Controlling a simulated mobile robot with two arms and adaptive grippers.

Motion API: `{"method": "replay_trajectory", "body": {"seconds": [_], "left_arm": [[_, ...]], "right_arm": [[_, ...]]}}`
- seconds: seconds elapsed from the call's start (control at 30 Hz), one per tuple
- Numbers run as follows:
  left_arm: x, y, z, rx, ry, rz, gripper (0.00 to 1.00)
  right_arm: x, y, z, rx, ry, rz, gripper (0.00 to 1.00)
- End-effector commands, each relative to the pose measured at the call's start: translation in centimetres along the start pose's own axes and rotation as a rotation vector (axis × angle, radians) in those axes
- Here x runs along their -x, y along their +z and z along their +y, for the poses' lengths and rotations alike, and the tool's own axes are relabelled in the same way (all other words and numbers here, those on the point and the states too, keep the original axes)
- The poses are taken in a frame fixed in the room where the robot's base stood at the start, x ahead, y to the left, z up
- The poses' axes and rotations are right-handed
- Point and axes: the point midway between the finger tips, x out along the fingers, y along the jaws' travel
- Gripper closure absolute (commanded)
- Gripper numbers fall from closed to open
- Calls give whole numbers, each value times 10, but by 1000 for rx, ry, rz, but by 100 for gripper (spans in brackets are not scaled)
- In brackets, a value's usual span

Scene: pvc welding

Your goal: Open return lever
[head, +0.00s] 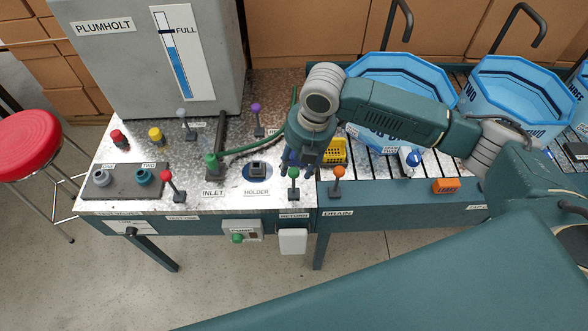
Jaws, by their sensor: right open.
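A lever with a green knob (294,173) stands upright at the front edge of the metal bench. A small label below it (294,216) seems to read RETURN, but it is hard to make out. My right gripper (291,166) points down just behind and above the green knob, at the end of the arm that comes in from the right. It is open, its fingers are small and dark, and I see nothing held. Whether it touches the knob I cannot tell. My left gripper is not in view.
An orange-knobbed lever (338,173) stands close at right, above the DRAIN label. A HOLDER fitting (258,170) and a green hose (250,150) are to the left. A red-knobbed lever (166,176) stands farther left. Blue tubs (512,95) stand behind on slats.

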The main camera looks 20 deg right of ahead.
Motion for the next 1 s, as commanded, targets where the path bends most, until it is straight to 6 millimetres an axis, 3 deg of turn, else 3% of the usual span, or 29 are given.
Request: {"method": "replay_trajectory", "body": {"seconds": [0.1,0.3,0.63,0.67,0.87,1.0], "left_arm": [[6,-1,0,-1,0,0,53],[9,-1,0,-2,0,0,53],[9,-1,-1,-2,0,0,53],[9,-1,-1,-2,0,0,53],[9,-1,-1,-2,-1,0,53],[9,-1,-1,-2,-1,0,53]], "right_arm": [[-20,-1,0,-1,-2,2,58],[-42,-1,1,0,1,0,58],[-46,0,1,0,2,-1,58],[-46,0,1,0,2,-1,60],[-46,0,0,-1,2,-2,100],[-46,1,0,-1,2,-3,100]]}}
